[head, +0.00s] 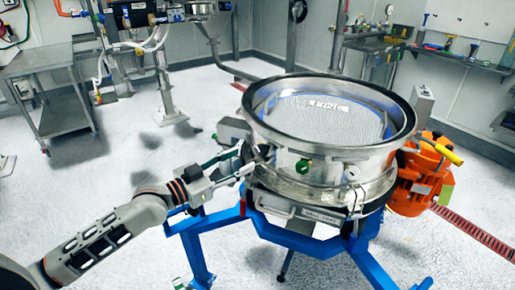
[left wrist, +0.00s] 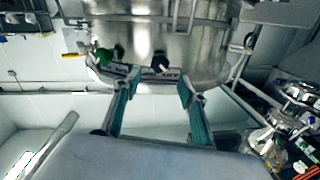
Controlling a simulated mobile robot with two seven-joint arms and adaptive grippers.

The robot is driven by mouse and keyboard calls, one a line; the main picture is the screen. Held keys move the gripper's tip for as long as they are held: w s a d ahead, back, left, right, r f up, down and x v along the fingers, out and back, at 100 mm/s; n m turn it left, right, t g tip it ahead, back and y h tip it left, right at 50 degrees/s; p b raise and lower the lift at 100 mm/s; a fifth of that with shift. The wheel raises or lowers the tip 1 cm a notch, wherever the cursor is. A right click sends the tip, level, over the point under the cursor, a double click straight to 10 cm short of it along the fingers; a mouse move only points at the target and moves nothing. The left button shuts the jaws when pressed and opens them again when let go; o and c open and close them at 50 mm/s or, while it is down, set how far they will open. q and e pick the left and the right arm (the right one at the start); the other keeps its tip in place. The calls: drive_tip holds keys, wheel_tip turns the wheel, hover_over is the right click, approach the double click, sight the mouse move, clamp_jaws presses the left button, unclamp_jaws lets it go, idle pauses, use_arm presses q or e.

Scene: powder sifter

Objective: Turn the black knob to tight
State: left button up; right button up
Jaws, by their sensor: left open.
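The round steel sifter (head: 300,165) stands on a blue frame, with a clamp band around its side. The black knob (head: 264,151) is on the left side of this band, partly hidden by my gripper in the head view. In the left wrist view the black knob (left wrist: 160,62) shows just beyond the fingertips, roughly between them. My left gripper (head: 246,160) is open at the sifter's left side, its fingers spread. It also shows in the left wrist view (left wrist: 159,84), with nothing held between the fingers. Whether a finger touches the knob or band, I cannot tell. My right gripper is not seen.
A green knob (head: 303,166) sits on the sifter's front, right of my gripper. The blue frame (head: 295,236) spreads below. An orange motor (head: 422,175) is on the right. A steel cart (head: 60,112) stands far left, with open floor between.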

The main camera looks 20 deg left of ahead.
sight(260, 151)
use_arm(q)
drive_tip(key=x, duration=0.6)
drive_tip(key=shift+w+d, duration=0.25)
drive_tip(key=shift+w, duration=0.05)
drive_tip(key=c, duration=1.1)
